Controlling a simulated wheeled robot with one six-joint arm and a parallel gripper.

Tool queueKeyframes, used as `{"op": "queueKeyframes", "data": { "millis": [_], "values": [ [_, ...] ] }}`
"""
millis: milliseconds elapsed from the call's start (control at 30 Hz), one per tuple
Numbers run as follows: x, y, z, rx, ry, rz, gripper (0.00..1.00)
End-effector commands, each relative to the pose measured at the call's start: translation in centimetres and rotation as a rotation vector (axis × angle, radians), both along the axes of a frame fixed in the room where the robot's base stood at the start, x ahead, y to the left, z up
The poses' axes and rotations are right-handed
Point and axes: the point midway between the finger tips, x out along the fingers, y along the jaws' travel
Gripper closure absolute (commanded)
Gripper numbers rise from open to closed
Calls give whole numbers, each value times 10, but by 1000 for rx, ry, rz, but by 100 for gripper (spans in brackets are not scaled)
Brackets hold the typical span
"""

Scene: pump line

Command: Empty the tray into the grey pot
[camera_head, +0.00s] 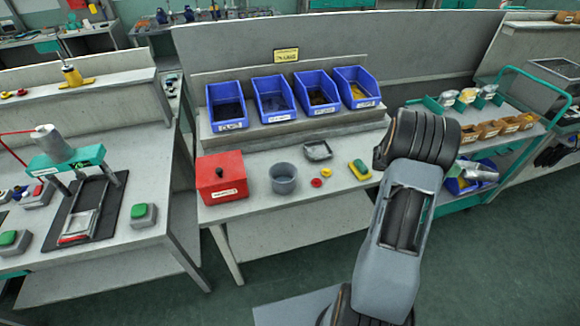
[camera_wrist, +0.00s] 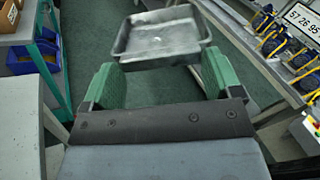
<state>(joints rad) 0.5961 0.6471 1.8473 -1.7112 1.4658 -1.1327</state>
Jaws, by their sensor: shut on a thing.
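The grey pot (camera_head: 284,178) stands upright on the middle bench, right of the red box. In the wrist view, a shallow grey metal tray (camera_wrist: 125,45) lies just beyond and between the green fingers of my gripper (camera_wrist: 160,82), with green floor below it. My gripper is shut on the tray; the exact contact is hard to see. The tray's contents are too blurred to tell. A small dark-rimmed tray (camera_head: 318,150) sits on the bench behind the pot.
The red box (camera_head: 221,177) is close left of the pot. A red button (camera_head: 316,183) and a yellow-green sponge (camera_head: 360,169) lie to its right. Blue bins (camera_head: 271,98) line the shelf behind. A trolley (camera_head: 500,130) stands right. The front bench strip is clear.

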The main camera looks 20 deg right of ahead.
Motion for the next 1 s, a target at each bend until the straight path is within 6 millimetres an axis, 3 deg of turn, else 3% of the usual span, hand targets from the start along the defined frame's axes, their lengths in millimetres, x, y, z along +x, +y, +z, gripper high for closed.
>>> {"op": "queueKeyframes", "data": {
  "millis": [600, 1000],
  "values": [
    [0, 0, 24, -194, -427, 1, 43],
    [0, 0, 28, -206, -450, 0, 43]
  ]
}}
